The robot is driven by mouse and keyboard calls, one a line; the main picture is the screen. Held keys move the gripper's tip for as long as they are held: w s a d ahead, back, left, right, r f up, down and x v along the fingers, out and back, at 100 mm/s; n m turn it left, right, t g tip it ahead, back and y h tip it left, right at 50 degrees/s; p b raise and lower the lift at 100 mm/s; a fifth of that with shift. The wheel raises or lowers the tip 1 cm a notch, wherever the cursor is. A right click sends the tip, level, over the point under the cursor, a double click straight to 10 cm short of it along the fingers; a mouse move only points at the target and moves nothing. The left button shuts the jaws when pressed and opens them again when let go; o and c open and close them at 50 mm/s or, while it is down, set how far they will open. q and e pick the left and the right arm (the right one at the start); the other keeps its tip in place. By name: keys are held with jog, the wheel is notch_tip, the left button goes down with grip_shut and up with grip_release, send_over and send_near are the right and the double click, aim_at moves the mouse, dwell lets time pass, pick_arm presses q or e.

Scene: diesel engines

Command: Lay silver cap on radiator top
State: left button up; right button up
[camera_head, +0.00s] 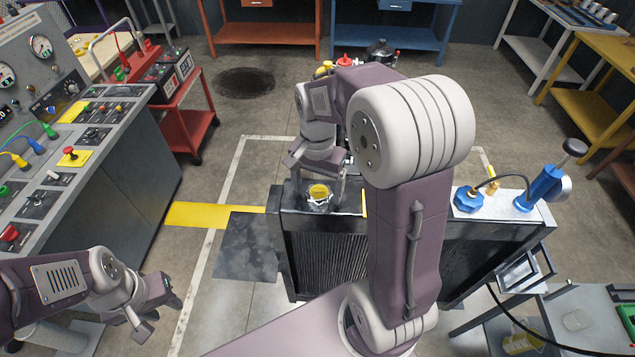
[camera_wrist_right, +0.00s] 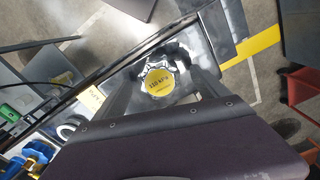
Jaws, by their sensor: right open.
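The silver cap (camera_head: 319,195) has a round yellow top and sits at the left end of the black radiator's top (camera_head: 285,198). In the right wrist view the cap (camera_wrist_right: 160,82) shows its yellow label between my two fingers. My right gripper (camera_head: 321,188) is open, pointing down, with a finger on either side of the cap. I cannot tell whether the fingers touch it. My left gripper (camera_head: 158,318) is open and empty, low at the left, away from the radiator. My right arm hides the middle of the radiator.
A blue cap fitting (camera_head: 468,199) and a blue hand pump (camera_head: 540,188) rest on the radiator's right end. A control console (camera_head: 110,190) stands at the left, and a red cart (camera_head: 185,125) behind it. A grey table (camera_head: 590,310) is at the lower right.

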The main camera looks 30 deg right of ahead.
aim_at(318, 193)
jog(key=shift+r, duration=0.45)
notch_tip(318, 193, up, 11)
jog(key=shift+r+b, duration=0.15)
jog(key=shift+b, duration=0.2)
